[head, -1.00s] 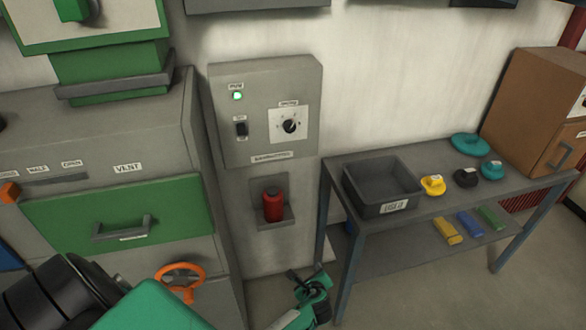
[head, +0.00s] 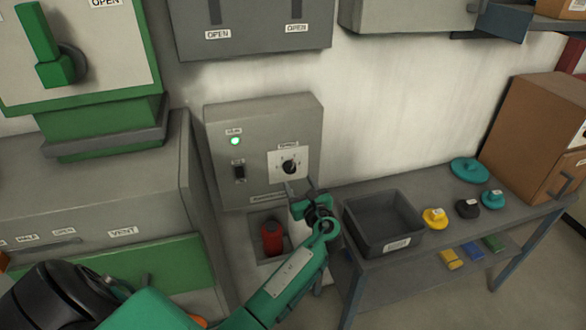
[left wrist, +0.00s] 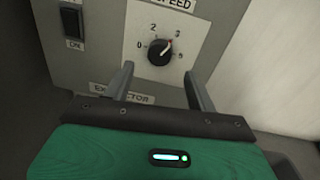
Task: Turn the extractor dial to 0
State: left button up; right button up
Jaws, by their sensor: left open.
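The extractor dial (head: 289,167) is a round black knob on a white plate on the grey wall panel. In the left wrist view the dial (left wrist: 161,49) has its pointer turned to the upper right, away from the 0 mark at its left. My left gripper (head: 300,187) is just below and in front of the dial in the head view. In the left wrist view the open fingers (left wrist: 159,72) reach up toward the dial, one to each side of its lower part, with nothing between them. They look apart from the knob. My right gripper is not in view.
A black rocker switch (head: 239,172) and a lit green lamp (head: 235,141) sit left of the dial. A red canister (head: 272,238) stands in a recess below. A grey bin (head: 384,222) stands on a bench to the right. Grey cabinets hang above.

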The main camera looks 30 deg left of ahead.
aim_at(291, 169)
pick_arm(q)
jog(key=p+x, duration=0.1)
jog(key=x, duration=0.3)
jog(key=shift+w+a+r, duration=0.1)
jog(key=shift+w+a, duration=0.1)
jog(key=shift+a, duration=0.05)
jog(key=shift+w+a+p, duration=0.3)
jog(key=shift+w+a, duration=0.05)
jog(key=shift+a, duration=0.1)
jog(key=shift+w+a, duration=0.1)
jog(key=shift+a, duration=0.05)
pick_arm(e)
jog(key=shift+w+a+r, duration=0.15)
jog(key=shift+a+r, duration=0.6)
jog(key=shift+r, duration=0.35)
pick_arm(q)
jog(key=shift+c, duration=0.5)
jog(key=c, duration=0.9)
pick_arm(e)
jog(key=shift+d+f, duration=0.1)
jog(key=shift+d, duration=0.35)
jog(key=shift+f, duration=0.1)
